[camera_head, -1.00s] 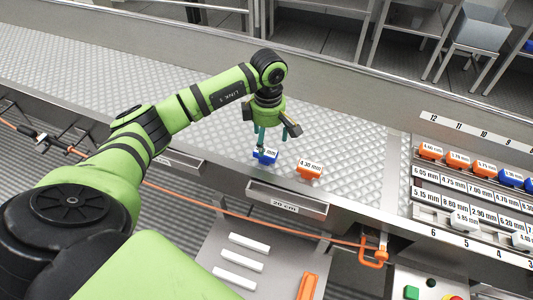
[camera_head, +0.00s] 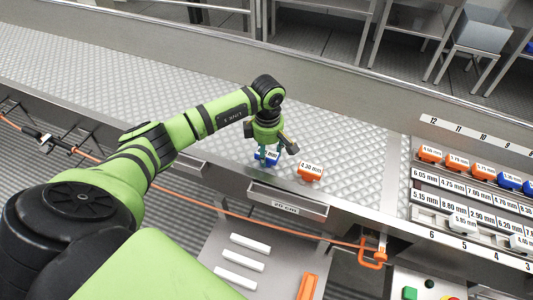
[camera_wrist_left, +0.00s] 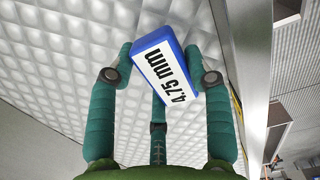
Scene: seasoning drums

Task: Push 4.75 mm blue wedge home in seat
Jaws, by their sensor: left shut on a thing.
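The blue wedge (camera_head: 271,157) is at the front edge of the dimpled metal deck, left of an orange 4.30 mm wedge (camera_head: 311,172). In the left wrist view the blue wedge (camera_wrist_left: 164,72) shows its white 4.75 mm label facing the camera. My left gripper (camera_head: 267,152) points down over it, its teal fingers closed around it. In the wrist view a finger is on either side and a third is behind the label. Whether the wedge touches the deck cannot be told. A rack strip labelled 4.75 mm (camera_head: 452,185) is at the right. My right gripper is not in view.
The stepped rack (camera_head: 470,205) at right carries orange, blue and white wedges in rows above numbered edges. A tray (camera_head: 287,200) marked 20 cm hangs at the deck front. White bars and an orange piece lie on a lower panel. The deck behind the gripper is clear.

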